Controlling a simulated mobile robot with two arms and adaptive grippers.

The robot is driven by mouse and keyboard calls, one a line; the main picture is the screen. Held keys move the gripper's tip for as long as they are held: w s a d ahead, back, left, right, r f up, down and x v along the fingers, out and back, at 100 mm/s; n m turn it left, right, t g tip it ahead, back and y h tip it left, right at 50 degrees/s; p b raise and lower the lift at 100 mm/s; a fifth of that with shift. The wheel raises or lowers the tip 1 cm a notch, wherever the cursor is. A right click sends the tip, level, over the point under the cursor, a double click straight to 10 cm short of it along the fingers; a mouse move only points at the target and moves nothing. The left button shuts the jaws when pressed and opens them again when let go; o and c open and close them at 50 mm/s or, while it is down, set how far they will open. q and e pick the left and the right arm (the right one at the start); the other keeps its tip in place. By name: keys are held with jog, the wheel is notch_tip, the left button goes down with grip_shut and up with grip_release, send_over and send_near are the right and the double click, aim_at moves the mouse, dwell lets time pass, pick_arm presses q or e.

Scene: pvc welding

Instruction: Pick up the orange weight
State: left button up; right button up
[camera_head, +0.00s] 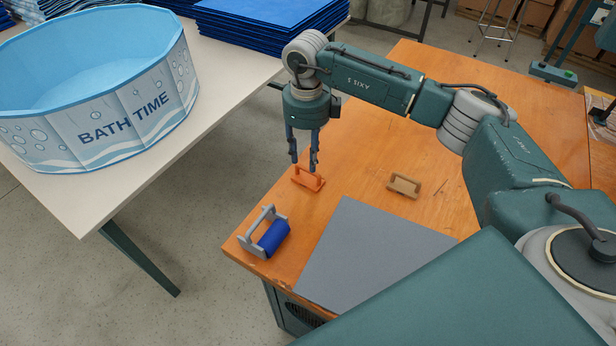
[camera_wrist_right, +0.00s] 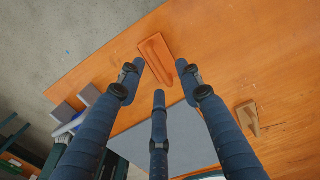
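The orange weight (camera_head: 308,178), a small block with a handle on top, sits on the wooden table near its left edge. My right gripper (camera_head: 304,166) points down just above and behind it, with its fingers spread. In the right wrist view the orange weight (camera_wrist_right: 157,58) lies just beyond the fingertips, and the three blue fingers (camera_wrist_right: 160,80) are apart with nothing between them. I cannot tell any contact with the weight. My left gripper does not show.
A tan weight (camera_head: 404,186) stands to the right on the wooden table (camera_head: 440,215). A blue roller in a grey holder (camera_head: 266,234) is at the front left corner, beside a grey sheet (camera_head: 365,250). A round tub (camera_head: 110,90) stands on the white table (camera_head: 215,85).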

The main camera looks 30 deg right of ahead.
aim_at(307, 170)
jog(key=shift+s+f, duration=0.1)
jog(key=shift+f, duration=0.5)
jog(key=f, duration=0.1)
jog(key=f+p, duration=0.1)
jog(key=f, duration=0.1)
jog(key=shift+s+a+f+p, duration=0.15)
jog(key=shift+s+f+p, duration=0.15)
jog(key=shift+p, duration=0.05)
jog(key=shift+w+f, duration=0.1)
jog(key=shift+f, duration=0.4)
jog(key=c, duration=0.8)
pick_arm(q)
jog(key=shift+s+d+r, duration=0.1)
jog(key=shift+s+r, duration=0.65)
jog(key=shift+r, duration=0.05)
pick_arm(e)
grip_shut()
jog(key=shift+r, duration=0.1)
